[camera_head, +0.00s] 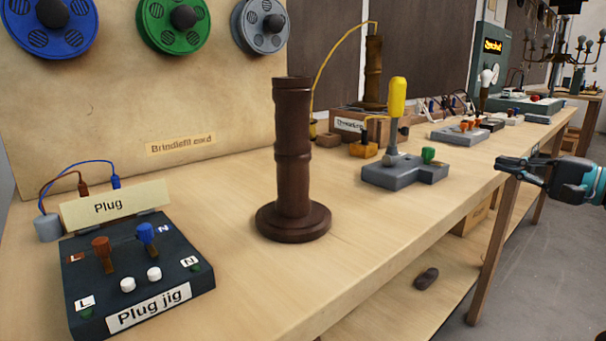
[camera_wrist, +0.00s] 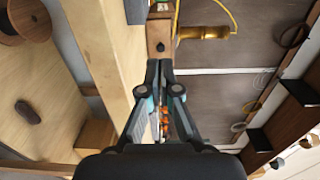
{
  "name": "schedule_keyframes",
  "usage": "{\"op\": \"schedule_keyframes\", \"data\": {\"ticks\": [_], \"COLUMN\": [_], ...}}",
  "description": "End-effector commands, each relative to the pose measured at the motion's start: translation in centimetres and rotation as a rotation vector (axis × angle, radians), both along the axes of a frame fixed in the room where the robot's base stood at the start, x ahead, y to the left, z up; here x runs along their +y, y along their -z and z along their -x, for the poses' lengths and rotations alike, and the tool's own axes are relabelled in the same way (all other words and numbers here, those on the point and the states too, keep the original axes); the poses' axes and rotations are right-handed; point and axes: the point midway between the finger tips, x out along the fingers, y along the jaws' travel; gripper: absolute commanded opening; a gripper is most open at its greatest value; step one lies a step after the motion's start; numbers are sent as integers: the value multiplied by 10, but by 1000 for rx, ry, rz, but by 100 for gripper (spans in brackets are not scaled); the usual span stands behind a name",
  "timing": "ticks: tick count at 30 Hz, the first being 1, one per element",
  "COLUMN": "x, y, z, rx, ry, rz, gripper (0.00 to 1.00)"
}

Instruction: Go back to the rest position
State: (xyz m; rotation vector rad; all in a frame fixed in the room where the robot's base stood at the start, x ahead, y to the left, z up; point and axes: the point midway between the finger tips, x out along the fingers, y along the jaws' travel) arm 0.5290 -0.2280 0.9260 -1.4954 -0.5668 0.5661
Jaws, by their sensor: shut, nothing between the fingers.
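My gripper (camera_head: 522,166) is at the right of the head view, just off the front edge of the workbench (camera_head: 375,225). Its fingers are shut and hold nothing. In the wrist view my gripper (camera_wrist: 158,66) shows its two fingers together at the middle, with the bench's pale wooden edge to their left. The fingers look clear of the bench things in the head view.
A dark turned wooden lamp column (camera_head: 292,160) stands on the bench. The plug jig (camera_head: 135,270) is at front left. A grey block with a yellow-handled screwdriver (camera_head: 398,98) stands nearer my gripper. Open floor (camera_head: 545,260) lies right of the bench.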

Motion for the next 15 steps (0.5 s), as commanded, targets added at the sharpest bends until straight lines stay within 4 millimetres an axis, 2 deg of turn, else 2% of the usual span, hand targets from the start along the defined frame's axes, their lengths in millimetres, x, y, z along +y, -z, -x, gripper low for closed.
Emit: {"op": "schedule_keyframes", "data": {"ticks": [2, 8, 15], "x": [-6, -19, -23], "y": [4, 34, 87], "z": [-3, -4, 2], "rx": [29, 132, 296], "ry": [29, 80, 124], "rz": [-5, 27, 79], "gripper": [0, 0, 0]}}
